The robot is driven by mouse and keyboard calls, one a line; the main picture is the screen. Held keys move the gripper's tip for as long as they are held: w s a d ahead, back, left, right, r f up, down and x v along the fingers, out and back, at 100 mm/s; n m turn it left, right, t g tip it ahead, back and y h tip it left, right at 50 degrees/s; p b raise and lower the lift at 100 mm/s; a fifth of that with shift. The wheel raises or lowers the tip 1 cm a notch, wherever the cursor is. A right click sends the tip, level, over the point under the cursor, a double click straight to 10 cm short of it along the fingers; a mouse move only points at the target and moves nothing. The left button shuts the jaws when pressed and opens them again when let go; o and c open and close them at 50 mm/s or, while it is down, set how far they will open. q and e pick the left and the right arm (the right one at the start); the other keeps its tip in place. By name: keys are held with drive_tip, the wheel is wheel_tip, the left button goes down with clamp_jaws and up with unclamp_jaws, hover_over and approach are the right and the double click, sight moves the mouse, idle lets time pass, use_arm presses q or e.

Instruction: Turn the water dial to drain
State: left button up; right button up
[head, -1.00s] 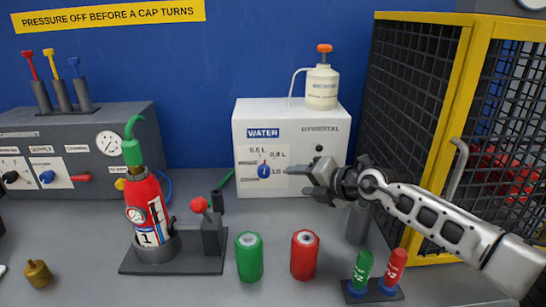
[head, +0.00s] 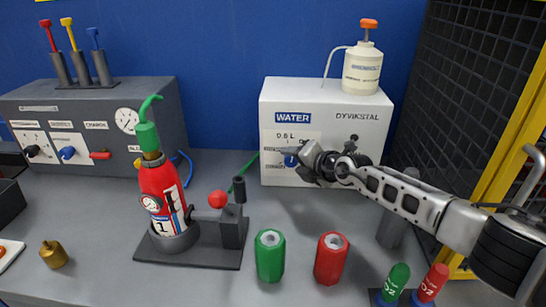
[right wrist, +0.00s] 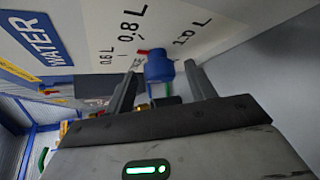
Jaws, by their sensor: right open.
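The water dial is a blue knob (head: 290,161) on the front of the white WATER box (head: 350,168). In the head view my right gripper (head: 296,166) partly covers it and its scale. In the right wrist view the blue knob (right wrist: 160,70) sits between the open fingers of my right gripper (right wrist: 160,82), with space on both sides. A red pointer (right wrist: 143,52) shows beside the knob, toward the 0.6 L and 0.8 L marks. A 1.0 L mark is also readable; the lettering nearest the knob is partly hidden. My left gripper is not in view.
A white pump bottle (head: 362,70) stands on the box. On the bench are a red extinguisher (head: 162,190) in a stand, a green cylinder (head: 270,256), a red cylinder (head: 331,258) and small green and red cartridges. A yellow-framed cage (head: 505,130) stands at the right.

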drive_tip(key=shift+w+a+f, duration=0.2)
drive_tip(key=shift+w, duration=0.15)
drive_tip(key=c, duration=1)
drive_tip(key=shift+o, duration=0.2)
drive_tip(key=shift+a+r, duration=0.1)
